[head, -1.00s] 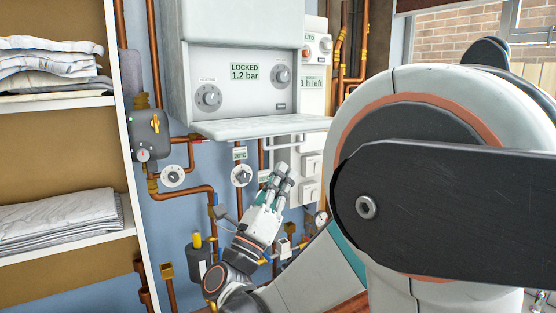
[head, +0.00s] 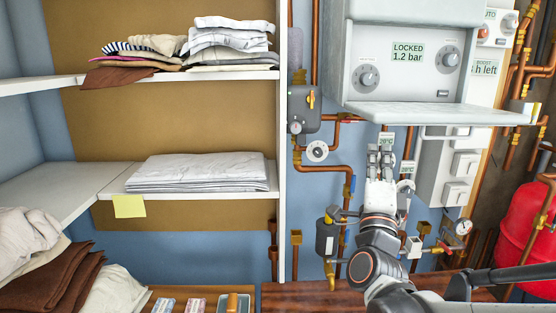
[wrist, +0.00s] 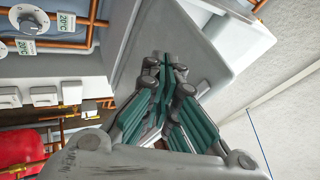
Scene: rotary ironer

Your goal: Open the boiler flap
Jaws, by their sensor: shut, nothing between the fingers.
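The white boiler (head: 365,30) hangs on the wall in the head view. Its flap (head: 430,113) is folded down and sticks out flat below the control panel (head: 405,65). The panel is uncovered, with a display reading LOCKED 1.2 bar and two knobs. My gripper (head: 380,152) is below the flap, fingers pointing up and apart from it, with nothing held. In the wrist view my gripper (wrist: 166,68) has its fingertips together in front of a grey slab; I cannot tell for sure whether that slab is the flap.
Copper pipes (head: 325,168), valves and a gauge (head: 463,227) surround my gripper. White switch boxes (head: 455,165) are to its right. Shelves (head: 200,193) with folded linen stand left. A wooden counter (head: 310,296) lies below, and a red tank (head: 525,220) is at far right.

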